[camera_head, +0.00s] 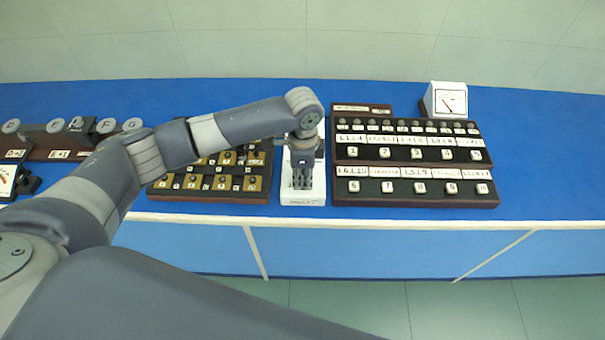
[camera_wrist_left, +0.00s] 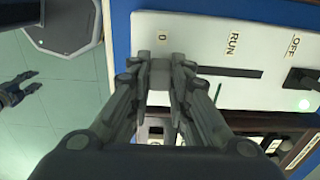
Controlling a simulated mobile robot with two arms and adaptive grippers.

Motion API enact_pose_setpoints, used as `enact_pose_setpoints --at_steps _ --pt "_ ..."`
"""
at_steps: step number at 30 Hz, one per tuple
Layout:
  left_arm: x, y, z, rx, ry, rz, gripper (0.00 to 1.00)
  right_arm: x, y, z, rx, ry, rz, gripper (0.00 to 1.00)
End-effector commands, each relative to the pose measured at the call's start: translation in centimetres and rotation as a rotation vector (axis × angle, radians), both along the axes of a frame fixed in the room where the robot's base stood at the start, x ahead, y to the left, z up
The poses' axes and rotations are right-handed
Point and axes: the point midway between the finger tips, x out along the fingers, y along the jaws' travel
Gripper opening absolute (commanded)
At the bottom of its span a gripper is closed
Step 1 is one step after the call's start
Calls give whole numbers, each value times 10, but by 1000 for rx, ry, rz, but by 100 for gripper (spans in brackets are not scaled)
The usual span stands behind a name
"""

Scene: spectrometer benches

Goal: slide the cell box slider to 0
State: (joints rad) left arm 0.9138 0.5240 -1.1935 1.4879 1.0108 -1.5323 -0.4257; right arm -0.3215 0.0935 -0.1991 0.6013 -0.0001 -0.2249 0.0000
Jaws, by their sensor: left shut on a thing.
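The white cell box (camera_head: 290,200) stands near the bench's front edge, partly behind my left gripper (camera_head: 302,186). In the left wrist view the box's white top (camera_wrist_left: 200,28) carries the labels 0, RUN and OFF along a row. A dark slot (camera_wrist_left: 235,72) runs beside the labels, and its left end goes under my gripper. My left gripper (camera_wrist_left: 160,68) is shut at the slot's 0 end, just beside the 0 label. My right gripper (camera_wrist_left: 20,88) hangs over the floor, fingers apart.
A black-and-gold key panel (camera_head: 210,184) stands left of the box, a numbered button panel (camera_head: 415,172) right. A white meter (camera_head: 447,101) is behind. Blue bench (camera_head: 550,175) is clear at right.

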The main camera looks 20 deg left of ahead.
Motion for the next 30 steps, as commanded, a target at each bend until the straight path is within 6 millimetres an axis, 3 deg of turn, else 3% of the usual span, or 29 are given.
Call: enact_pose_setpoints --at_steps 1,3,7,11,13,16,30 --pt "-6 -2 -5 -3 17 -5 20 17 3 0 5 -26 0 40" --pt "-7 -2 -6 -3 17 -5 36 35 7 1 11 -55 -1 40" --pt "-5 -2 -5 -2 13 -3 38 52 17 2 24 -82 -4 40" --pt "-4 -1 -4 -2 10 -2 38 47 21 2 28 -70 -6 40" --pt "-3 -1 -3 -1 8 -1 38 24 17 0 22 -36 -3 40" --pt "-2 -1 4 -2 6 -1 38 24 15 0 19 -36 -4 40" --pt "-2 -2 94 -2 6 -3 38 28 14 1 18 -43 -2 40"
